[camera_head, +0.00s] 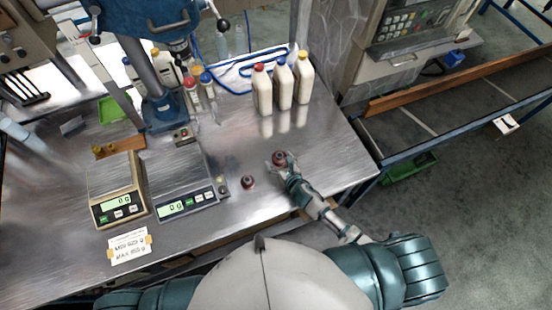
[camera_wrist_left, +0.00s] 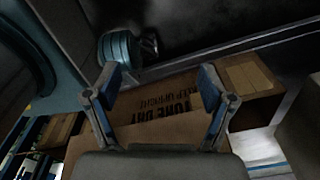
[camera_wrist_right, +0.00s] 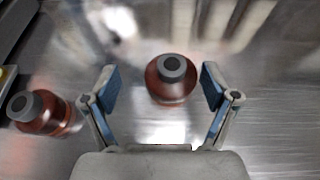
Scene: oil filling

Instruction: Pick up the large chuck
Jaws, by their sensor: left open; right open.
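Two reddish-brown chucks with dark grey tops stand on the metal table. One chuck (camera_head: 279,157) is at my right gripper (camera_head: 280,166); the other chuck (camera_head: 248,182) stands to its left, nearer me. In the right wrist view, the first chuck (camera_wrist_right: 172,82) shows between the open fingers, nearer the right finger, with no clear contact. The other chuck (camera_wrist_right: 38,112) is outside the left finger. I cannot tell for sure which is larger. My left gripper (camera_wrist_left: 160,82) is open and empty, in front of a cardboard box, away from the chucks.
Two scales (camera_head: 118,190) (camera_head: 178,180) stand left of the chucks. Several white bottles (camera_head: 283,85) stand behind them. A blue drill press (camera_head: 160,105) rises at the back left. The cardboard box (camera_wrist_left: 165,125) fills the left wrist view's middle. Table around the chucks is clear.

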